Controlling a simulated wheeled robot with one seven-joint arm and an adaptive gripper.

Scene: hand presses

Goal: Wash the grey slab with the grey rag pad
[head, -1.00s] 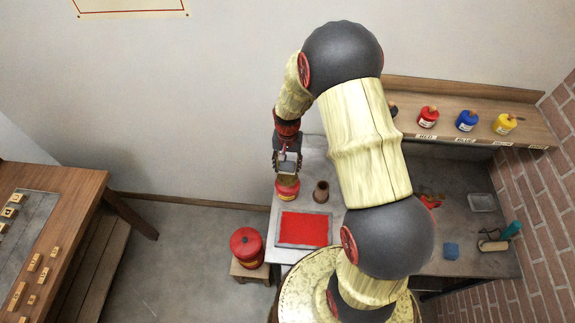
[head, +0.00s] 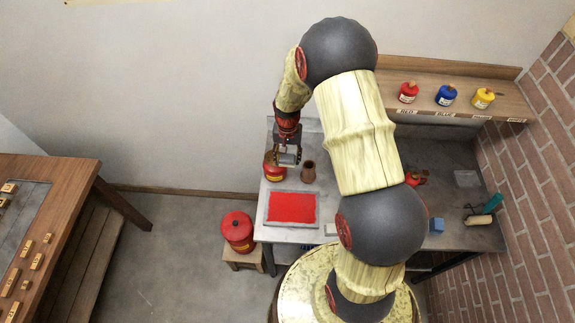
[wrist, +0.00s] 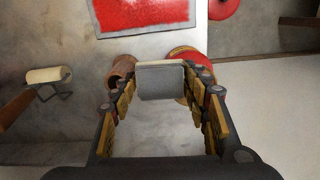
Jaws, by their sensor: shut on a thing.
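The grey slab (head: 292,226) lies flat on the table in the head view, its middle covered with red and a grey border around it. My gripper (head: 288,155) is behind the slab in the head view, beside the red can. In the wrist view my gripper (wrist: 160,88) is shut on the grey rag pad (wrist: 160,82), a small block with a paler top edge. The pad is apart from the slab. Its underside is hidden.
A red can (head: 271,170) and a brown cup (head: 308,172) stand close by, behind the slab. A larger red can (head: 237,230) sits on a stool to the left. A blue block (head: 437,224) and a roller (head: 479,220) lie at the right. Paint pots stand on the shelf (head: 460,110).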

